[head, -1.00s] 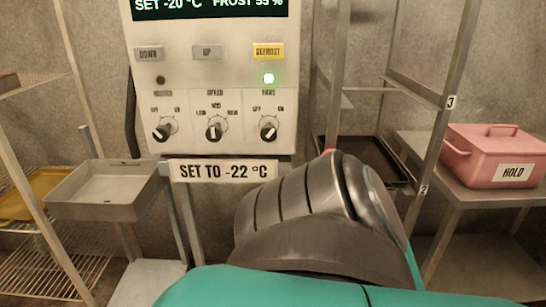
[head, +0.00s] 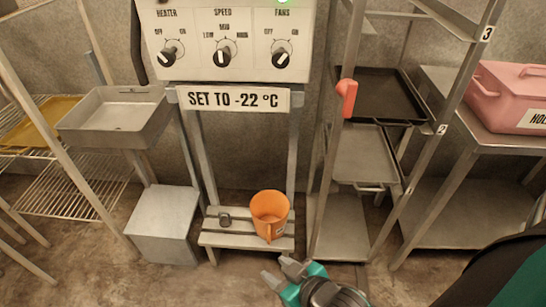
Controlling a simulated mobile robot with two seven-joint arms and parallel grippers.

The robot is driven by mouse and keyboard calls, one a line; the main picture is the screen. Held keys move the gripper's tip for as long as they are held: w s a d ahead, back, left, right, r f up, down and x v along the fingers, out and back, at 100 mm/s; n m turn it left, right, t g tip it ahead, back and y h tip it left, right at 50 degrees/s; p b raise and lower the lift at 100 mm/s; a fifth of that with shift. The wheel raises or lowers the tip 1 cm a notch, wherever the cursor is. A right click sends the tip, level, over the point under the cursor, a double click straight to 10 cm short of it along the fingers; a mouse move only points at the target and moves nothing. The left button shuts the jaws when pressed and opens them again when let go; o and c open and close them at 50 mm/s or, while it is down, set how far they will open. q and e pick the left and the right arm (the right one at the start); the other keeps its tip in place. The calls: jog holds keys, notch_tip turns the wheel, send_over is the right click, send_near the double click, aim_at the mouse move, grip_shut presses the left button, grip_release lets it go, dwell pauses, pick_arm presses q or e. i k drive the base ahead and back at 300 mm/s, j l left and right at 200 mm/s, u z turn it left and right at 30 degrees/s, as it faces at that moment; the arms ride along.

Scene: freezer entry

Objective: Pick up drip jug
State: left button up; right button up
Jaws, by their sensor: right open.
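The drip jug, an orange open-topped jug (head: 268,212), stands upright on a low slatted shelf (head: 225,240) under the control panel. Its handle faces toward me, and a small pale label shows on its lower side. My right gripper (head: 277,268) is at the bottom middle, its fingers open and empty. In the picture it is just below the jug and apart from it. My left gripper is not in view.
A grey metal box (head: 163,225) stands left of the low shelf. A rack (head: 365,155) with a black tray (head: 375,95) rises close on the right, with a red-orange object (head: 347,98) on its post. A grey tray (head: 115,115) is upper left. The floor in front is clear.

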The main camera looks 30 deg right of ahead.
aim_at(270, 209)
jog(key=z, duration=0.95)
jog(key=i+j+z, duration=0.15)
jog(key=i+j, duration=0.35)
jog(key=i+j+z, duration=0.1)
jog(key=i+j, duration=0.35)
jog(key=j, duration=0.15)
